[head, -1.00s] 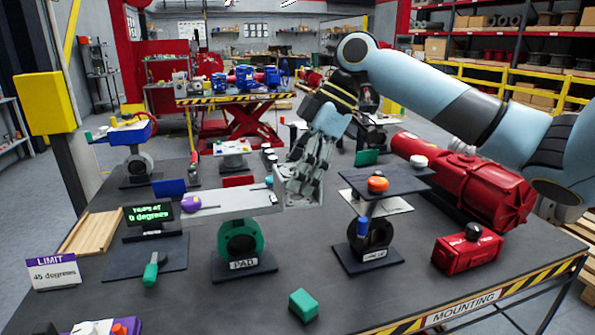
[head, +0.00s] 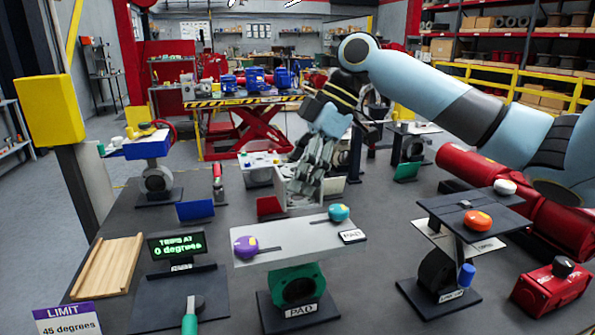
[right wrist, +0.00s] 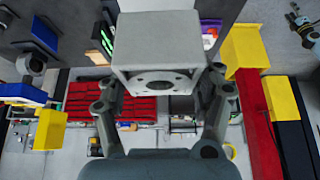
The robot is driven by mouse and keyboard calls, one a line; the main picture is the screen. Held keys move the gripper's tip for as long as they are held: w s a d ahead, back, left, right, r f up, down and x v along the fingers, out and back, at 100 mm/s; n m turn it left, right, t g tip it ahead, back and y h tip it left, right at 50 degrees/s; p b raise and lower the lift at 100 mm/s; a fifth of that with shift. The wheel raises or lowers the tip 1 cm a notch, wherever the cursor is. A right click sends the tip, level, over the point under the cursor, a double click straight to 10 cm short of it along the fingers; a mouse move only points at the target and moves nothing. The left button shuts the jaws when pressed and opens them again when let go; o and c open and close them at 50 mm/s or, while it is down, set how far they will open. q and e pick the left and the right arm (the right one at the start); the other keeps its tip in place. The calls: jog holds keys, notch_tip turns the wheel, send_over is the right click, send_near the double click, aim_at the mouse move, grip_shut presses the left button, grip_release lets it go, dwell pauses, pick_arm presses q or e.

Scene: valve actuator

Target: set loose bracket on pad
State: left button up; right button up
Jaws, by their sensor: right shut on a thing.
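The bracket (head: 300,197) is a grey metal part, held in my right gripper (head: 312,172) in the head view. In the right wrist view the bracket (right wrist: 162,62) is a box-like grey piece with a round hole and smaller holes in its face, between the two fingers (right wrist: 165,105). The green pad stand (head: 294,287), labelled PAD, carries a flat grey plate (head: 300,239) with a purple knob (head: 245,247) and a teal knob (head: 339,212). The bracket appears above and behind the plate, apart from it. My left gripper is out of view.
A stand (head: 436,268) with an orange knob on its dark top is at right, near a red box (head: 550,290). At left are a 0 degrees display (head: 177,245), a wooden tray (head: 108,268) and a LIMIT 45 degrees sign (head: 68,322). Blue (head: 195,210) and red (head: 269,206) blocks stand behind.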

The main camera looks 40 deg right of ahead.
jog(key=f, duration=0.1)
jog(key=f+b, duration=0.1)
jog(key=f, duration=0.2)
jog(key=shift+w+f+b, duration=0.1)
jog(key=shift+w+b, duration=0.2)
jog(key=shift+b, duration=0.05)
jog(key=shift+s+f+b, duration=0.1)
jog(key=shift+f+b, duration=0.25)
jog(key=shift+f, duration=0.5)
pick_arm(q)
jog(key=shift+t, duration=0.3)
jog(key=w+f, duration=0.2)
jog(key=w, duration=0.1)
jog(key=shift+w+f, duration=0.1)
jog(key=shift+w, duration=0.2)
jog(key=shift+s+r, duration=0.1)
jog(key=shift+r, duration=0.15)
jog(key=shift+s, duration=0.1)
